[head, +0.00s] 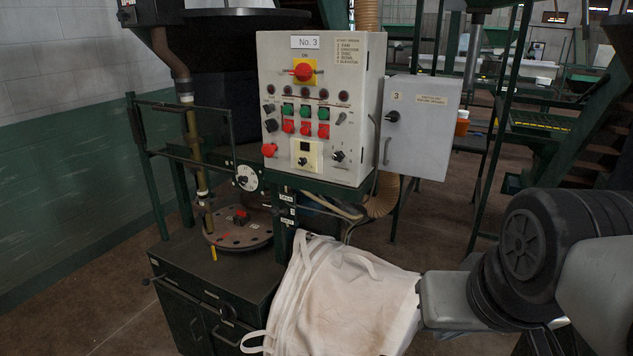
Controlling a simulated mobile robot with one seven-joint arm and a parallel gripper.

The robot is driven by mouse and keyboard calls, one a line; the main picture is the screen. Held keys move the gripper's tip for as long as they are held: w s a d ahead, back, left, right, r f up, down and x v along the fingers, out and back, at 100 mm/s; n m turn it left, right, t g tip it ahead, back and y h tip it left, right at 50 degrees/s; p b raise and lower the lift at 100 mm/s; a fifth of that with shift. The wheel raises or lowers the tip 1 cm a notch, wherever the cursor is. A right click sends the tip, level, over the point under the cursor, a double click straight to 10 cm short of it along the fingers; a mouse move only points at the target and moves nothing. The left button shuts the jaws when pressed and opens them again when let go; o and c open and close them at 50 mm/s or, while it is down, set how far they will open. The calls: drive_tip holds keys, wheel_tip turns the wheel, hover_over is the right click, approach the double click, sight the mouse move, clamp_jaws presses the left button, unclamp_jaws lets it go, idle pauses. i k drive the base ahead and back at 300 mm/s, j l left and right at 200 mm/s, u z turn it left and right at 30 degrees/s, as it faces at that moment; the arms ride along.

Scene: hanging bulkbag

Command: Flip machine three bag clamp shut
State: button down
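The machine three control box (322,110) carries a "No. 3" label and stands at the centre of the head view. A white bulk bag (335,300) with loops hangs below it at the bottom. I cannot make out the bag clamp clearly; small labels (287,198) sit on the green post above the bag. My arm comes in from the right, and its grey end section (450,300) reaches the bag's right edge. The fingers of my gripper do not show, and the bag seems to hide them. I cannot tell whether they touch the bag.
A grey side box (420,125) marked "3" is on the control box's right. A dark cabinet (205,290) with a round drilled plate (240,235) stands left of the bag. Green rails and posts (150,150) rise at left. Brown floor (440,215) shows behind my arm.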

sight(274, 211)
drive_tip(key=i+j, duration=0.15)
drive_tip(key=j, duration=0.2)
drive_tip(key=i+j, duration=0.2)
drive_tip(key=j, duration=0.15)
drive_tip(key=i+j, duration=0.15)
drive_tip(key=j, duration=0.15)
drive_tip(key=i+j, duration=0.15)
drive_tip(key=j, duration=0.2)
drive_tip(key=i+j, duration=0.2)
drive_tip(key=j, duration=0.15)
